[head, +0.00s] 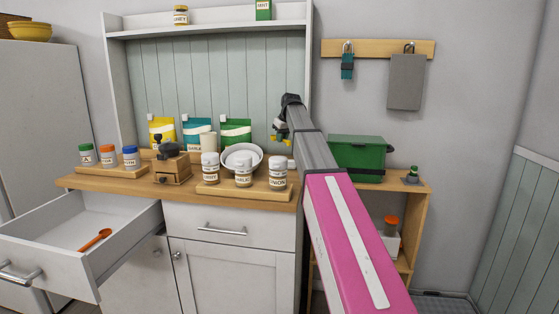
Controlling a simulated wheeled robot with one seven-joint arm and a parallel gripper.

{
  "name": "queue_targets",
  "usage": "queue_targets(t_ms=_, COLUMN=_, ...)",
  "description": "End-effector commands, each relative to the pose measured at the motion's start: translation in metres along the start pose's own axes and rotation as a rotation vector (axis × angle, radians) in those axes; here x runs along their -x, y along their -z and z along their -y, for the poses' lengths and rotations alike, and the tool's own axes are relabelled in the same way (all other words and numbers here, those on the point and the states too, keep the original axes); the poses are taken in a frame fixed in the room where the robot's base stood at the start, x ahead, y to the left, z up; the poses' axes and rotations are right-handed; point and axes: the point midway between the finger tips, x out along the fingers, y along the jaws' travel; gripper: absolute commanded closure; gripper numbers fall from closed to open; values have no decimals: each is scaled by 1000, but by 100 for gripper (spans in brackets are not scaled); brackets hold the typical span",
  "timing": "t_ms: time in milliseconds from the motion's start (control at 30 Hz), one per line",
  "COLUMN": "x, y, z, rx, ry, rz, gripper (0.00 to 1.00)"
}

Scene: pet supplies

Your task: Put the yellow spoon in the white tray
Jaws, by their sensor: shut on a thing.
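My gripper (281,134) is above the back right of the wooden counter, behind and above the jars. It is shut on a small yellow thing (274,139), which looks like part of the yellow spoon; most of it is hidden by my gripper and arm. A small white edge (291,163) shows on the counter below my gripper, right of the white bowl (242,157). It may be the white tray, but jars and my arm hide most of it.
Several labelled jars stand on a wooden board (232,193) at the counter's front. Colourful bags stand behind them, and a wooden grinder (172,165) to the left. An open drawer (75,235) holds an orange spoon (97,239). A green box (357,157) sits on the right shelf.

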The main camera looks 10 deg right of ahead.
Motion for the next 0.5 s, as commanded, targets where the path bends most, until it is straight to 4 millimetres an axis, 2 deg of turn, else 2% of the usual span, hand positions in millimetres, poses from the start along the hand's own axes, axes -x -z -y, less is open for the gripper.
queue_targets(t_ms=200, x=-35, y=-15, z=1, rx=0, ry=1, rz=2, gripper=100)
queue_targets(t_ms=500, x=-63, y=-26, z=0, rx=0, ry=1, rz=1, gripper=100)
